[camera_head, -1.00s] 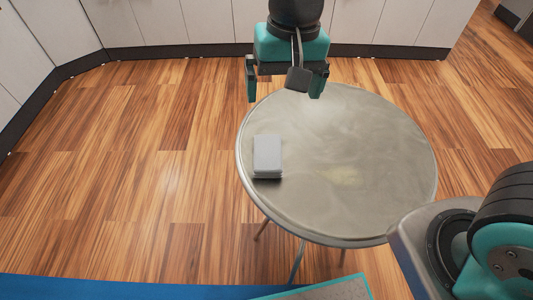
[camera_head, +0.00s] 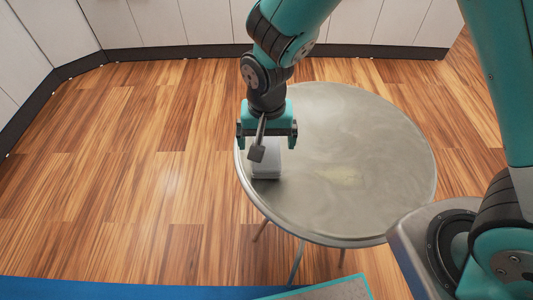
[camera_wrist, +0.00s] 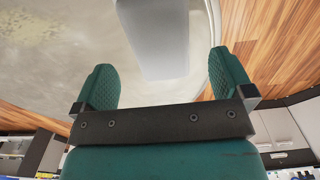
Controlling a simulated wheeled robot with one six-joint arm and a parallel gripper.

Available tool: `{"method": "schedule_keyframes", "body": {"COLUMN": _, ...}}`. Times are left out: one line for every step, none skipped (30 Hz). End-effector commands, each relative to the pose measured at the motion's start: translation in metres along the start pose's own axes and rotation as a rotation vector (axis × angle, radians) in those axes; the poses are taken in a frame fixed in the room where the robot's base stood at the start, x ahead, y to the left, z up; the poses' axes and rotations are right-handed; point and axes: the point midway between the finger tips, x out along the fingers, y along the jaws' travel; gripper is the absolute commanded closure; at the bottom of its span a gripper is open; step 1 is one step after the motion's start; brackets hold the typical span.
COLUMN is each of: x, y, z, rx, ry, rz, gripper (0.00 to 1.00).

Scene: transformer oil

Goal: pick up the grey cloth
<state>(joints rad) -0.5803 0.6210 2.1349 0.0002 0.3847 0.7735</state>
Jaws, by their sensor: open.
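The grey cloth (camera_head: 266,171) looks like a folded, light grey block lying near the left edge of the round table (camera_head: 370,150). My gripper (camera_head: 266,143) is above it and hides part of it in the head view. In the wrist view my gripper (camera_wrist: 160,85) is open, its two green fingers apart with nothing between them. The cloth (camera_wrist: 155,35) shows there just beyond the fingertips, roughly centred between them. I cannot tell the exact height of the fingers over it.
The rest of the tabletop is clear apart from a faint yellowish patch (camera_head: 338,175). Wooden floor (camera_head: 120,190) surrounds the table. White cabinets (camera_head: 150,22) stand along the back.

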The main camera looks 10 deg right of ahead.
Motion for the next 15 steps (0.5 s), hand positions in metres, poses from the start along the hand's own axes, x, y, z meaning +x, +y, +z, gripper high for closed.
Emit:
{"method": "schedule_keyframes", "body": {"x": 0.007, "y": 0.001, "z": 0.001, "rx": 0.000, "ry": -0.004, "rz": 0.004, "gripper": 0.01}}
{"method": "schedule_keyframes", "body": {"x": 0.012, "y": 0.001, "z": 0.001, "rx": 0.000, "ry": -0.004, "rz": 0.004, "gripper": 0.01}}
{"method": "schedule_keyframes", "body": {"x": 0.019, "y": 0.000, "z": 0.001, "rx": 0.000, "ry": -0.004, "rz": 0.004, "gripper": 0.01}}
{"method": "schedule_keyframes", "body": {"x": 0.024, "y": 0.001, "z": 0.001, "rx": 0.000, "ry": -0.005, "rz": 0.005, "gripper": 0.01}}
{"method": "schedule_keyframes", "body": {"x": 0.029, "y": 0.000, "z": 0.001, "rx": 0.000, "ry": -0.004, "rz": 0.004, "gripper": 0.01}}
{"method": "schedule_keyframes", "body": {"x": 0.034, "y": 0.000, "z": 0.001, "rx": 0.000, "ry": -0.004, "rz": 0.003, "gripper": 0.01}}
{"method": "schedule_keyframes", "body": {"x": 0.038, "y": 0.000, "z": 0.001, "rx": 0.000, "ry": -0.004, "rz": 0.003, "gripper": 0.01}}
{"method": "schedule_keyframes", "body": {"x": 0.040, "y": 0.000, "z": 0.001, "rx": 0.000, "ry": -0.003, "rz": 0.002, "gripper": 0.01}}
{"method": "schedule_keyframes", "body": {"x": 0.043, "y": 0.000, "z": 0.000, "rx": 0.000, "ry": -0.002, "rz": 0.001, "gripper": 0.01}}
{"method": "schedule_keyframes", "body": {"x": 0.044, "y": 0.000, "z": 0.000, "rx": 0.000, "ry": -0.002, "rz": 0.001, "gripper": 0.01}}
{"method": "schedule_keyframes", "body": {"x": 0.045, "y": 0.000, "z": 0.000, "rx": 0.000, "ry": -0.001, "rz": 0.001, "gripper": 0.01}}
{"method": "schedule_keyframes", "body": {"x": 0.046, "y": 0.000, "z": 0.000, "rx": 0.000, "ry": -0.001, "rz": 0.001, "gripper": 0.01}}
{"method": "schedule_keyframes", "body": {"x": 0.046, "y": 0.000, "z": 0.000, "rx": 0.000, "ry": -0.001, "rz": 0.000, "gripper": 0.01}}
{"method": "schedule_keyframes", "body": {"x": 0.046, "y": 0.000, "z": 0.000, "rx": 0.000, "ry": -0.001, "rz": 0.000, "gripper": 0.01}}
{"method": "schedule_keyframes", "body": {"x": 0.045, "y": 0.000, "z": 0.000, "rx": 0.000, "ry": -0.001, "rz": 0.000, "gripper": 0.01}}
